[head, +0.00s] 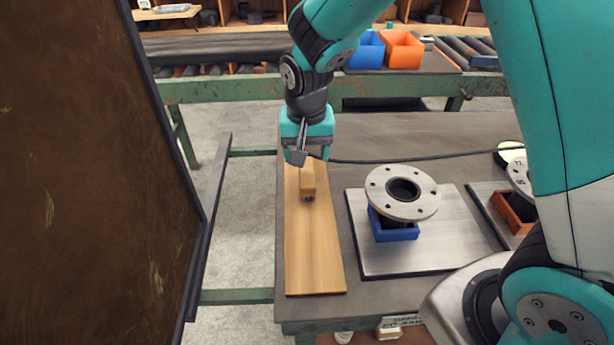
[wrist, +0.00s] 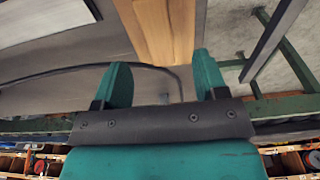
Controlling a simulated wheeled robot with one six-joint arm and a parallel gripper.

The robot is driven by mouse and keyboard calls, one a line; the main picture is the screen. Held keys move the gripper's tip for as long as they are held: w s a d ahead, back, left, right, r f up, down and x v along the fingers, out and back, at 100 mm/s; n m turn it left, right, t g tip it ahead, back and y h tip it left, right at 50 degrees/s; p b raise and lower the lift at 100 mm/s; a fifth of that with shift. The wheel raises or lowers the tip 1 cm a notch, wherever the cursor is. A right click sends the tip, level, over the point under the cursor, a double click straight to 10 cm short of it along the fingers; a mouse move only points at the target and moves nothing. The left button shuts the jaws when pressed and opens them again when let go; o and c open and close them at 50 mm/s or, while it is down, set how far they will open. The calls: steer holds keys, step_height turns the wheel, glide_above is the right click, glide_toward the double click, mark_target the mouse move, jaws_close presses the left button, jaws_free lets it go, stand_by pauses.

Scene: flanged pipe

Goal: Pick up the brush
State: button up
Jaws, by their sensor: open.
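The brush (head: 308,178) looks like a small light-wood block with a dark end toward the front. It lies on a long wooden board (head: 315,250) near the board's far part; its far end is partly hidden by my gripper. My gripper (head: 307,156) is open and points down at the brush's far end; I cannot tell how high above it is. In the wrist view my gripper (wrist: 161,62) shows two teal fingers spread apart with nothing held. The board (wrist: 150,25) shows beyond them; I cannot make out the brush separately there.
A steel flange (head: 425,202) sits over a blue box (head: 392,232) on a metal plate (head: 375,262) to the right. A dark cable (head: 420,158) runs across the table behind. A brown panel (head: 90,170) stands at left. Blue (head: 368,50) and orange bins (head: 404,50) stand behind.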

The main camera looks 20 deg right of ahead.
mark_target(307, 171)
steer(key=f, duration=0.2)
steer(key=f+p, duration=0.1)
steer(key=f, duration=0.2)
steer(key=w+f, duration=0.1)
steer(key=f, duration=0.2)
steer(key=shift+d+f, duration=0.25)
steer(key=shift+d, duration=0.05)
steer(key=c, duration=1.1)
steer(key=shift+o, duration=0.2)
steer(key=shift+r, duration=0.1)
step_height(307, 171, up, 20)
steer(key=b, duration=0.1)
steer(key=o, duration=0.5)
steer(key=shift+c, duration=0.2)
steer(key=c, duration=0.3)
